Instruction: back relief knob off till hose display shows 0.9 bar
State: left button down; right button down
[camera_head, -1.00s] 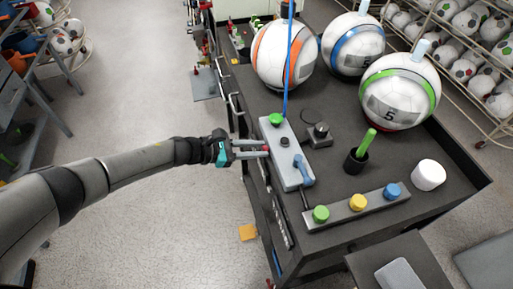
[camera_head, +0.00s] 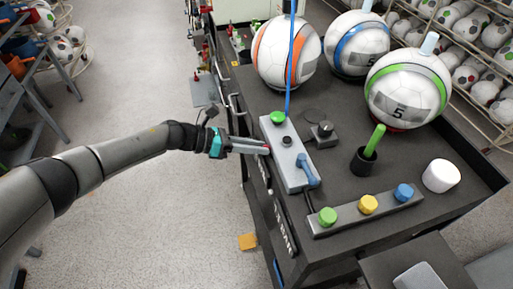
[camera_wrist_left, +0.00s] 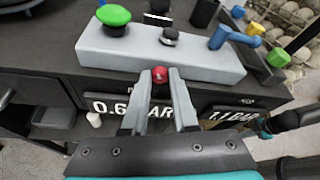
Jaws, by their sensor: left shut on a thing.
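The red relief knob (camera_wrist_left: 160,71) sticks out of the near side of the grey valve block (camera_wrist_left: 205,62). My left gripper (camera_wrist_left: 160,80) is shut on the knob, one finger on each side. In the head view the left gripper (camera_head: 265,148) reaches the block (camera_head: 284,160) from the left, its fingers hiding most of the knob. Below the block, a left display (camera_wrist_left: 115,105) reads about 0.6 bar, partly covered by the fingers. A right display (camera_wrist_left: 228,116) reads 1.1 BAR. Their small labels are too small to read. My right gripper is not in view.
The block carries a green knob (camera_head: 278,117), a black knob (camera_head: 286,141) and a blue lever (camera_head: 307,168). A strip with green, yellow and blue buttons (camera_head: 368,204) lies in front. Three footballs stand at the back of the dark cart.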

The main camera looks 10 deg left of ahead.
pick_arm(q)
jog(key=c, duration=0.7)
grip_release()
jog(key=shift+b+v, duration=1.15)
jog(key=shift+v, duration=6.5)
jog(key=shift+r, duration=0.1)
